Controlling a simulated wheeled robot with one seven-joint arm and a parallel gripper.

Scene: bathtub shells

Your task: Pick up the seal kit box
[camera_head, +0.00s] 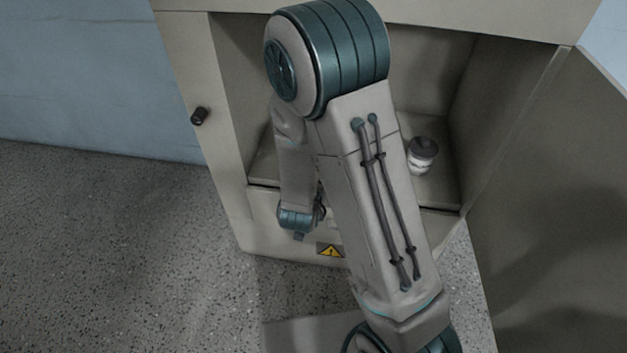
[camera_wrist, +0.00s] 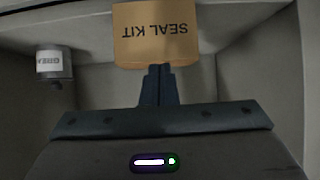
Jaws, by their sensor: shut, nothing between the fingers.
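The seal kit box (camera_wrist: 156,35) is a tan-orange box with "SEAL KIT" printed on it, upside down at the top middle of the wrist view. My gripper (camera_wrist: 158,70) has its dark fingers shut together with nothing between them. The fingertips overlap the box's lower edge in the picture; I cannot tell whether they touch it. In the head view my arm reaches into an open cabinet, and the box and the fingers cannot be made out behind it.
A pale jar with a dark lid (camera_head: 422,154) stands on the right of the cabinet (camera_head: 232,85) floor; the wrist view shows its label, partly readable as "GREA" (camera_wrist: 53,66). Cabinet walls enclose both sides. The cabinet door (camera_head: 560,190) hangs open at right.

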